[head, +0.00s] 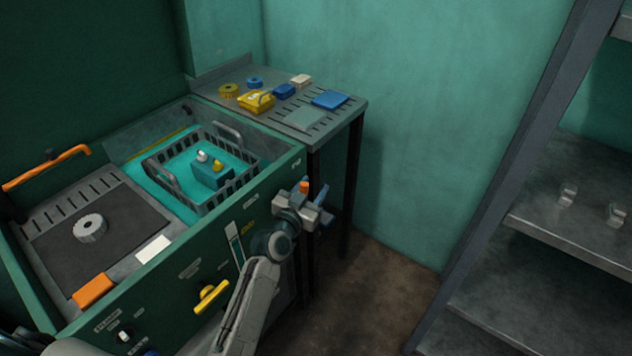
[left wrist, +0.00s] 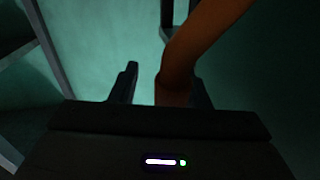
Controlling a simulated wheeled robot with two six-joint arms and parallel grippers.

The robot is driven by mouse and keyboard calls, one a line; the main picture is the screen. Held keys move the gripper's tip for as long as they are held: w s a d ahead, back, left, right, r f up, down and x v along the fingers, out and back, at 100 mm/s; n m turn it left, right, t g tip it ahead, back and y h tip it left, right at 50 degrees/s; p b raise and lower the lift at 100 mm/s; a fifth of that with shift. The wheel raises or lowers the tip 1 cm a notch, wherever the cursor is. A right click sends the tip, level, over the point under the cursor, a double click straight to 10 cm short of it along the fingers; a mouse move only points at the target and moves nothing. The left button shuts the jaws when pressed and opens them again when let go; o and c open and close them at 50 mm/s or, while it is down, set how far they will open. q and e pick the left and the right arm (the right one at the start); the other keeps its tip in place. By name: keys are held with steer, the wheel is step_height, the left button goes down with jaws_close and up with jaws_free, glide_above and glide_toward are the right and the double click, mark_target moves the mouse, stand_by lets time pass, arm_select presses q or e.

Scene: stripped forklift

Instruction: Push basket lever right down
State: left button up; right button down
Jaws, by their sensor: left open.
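The basket lever right shows as a small orange piece (head: 304,187) at the right end of the green machine, mostly hidden by my left gripper (head: 323,206). In the left wrist view a thick orange bar (left wrist: 185,65) runs down from the upper right and ends between my open fingers (left wrist: 165,90), nearer the right finger. I cannot tell whether it touches a finger. The grey wire basket (head: 232,188) sits in the teal liquid of the basin, holding a teal block with small knobs. My right gripper is in neither view.
A second orange lever (head: 45,167) is at the machine's far left. A yellow knob (head: 211,297) is on the front panel. A slotted side table (head: 340,115) with several small items stands behind my left gripper. Metal shelves (head: 570,235) are at the right, with open floor between.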

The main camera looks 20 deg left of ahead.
arm_select(q)
steer(key=shift+w+d+r, duration=0.15)
steer(key=shift+w+d, duration=0.05)
steer(key=shift+w, duration=0.85)
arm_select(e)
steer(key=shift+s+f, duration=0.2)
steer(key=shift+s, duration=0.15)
arm_select(q)
steer(key=shift+a, duration=0.1)
jaws_close()
steer(key=shift+f, duration=0.2)
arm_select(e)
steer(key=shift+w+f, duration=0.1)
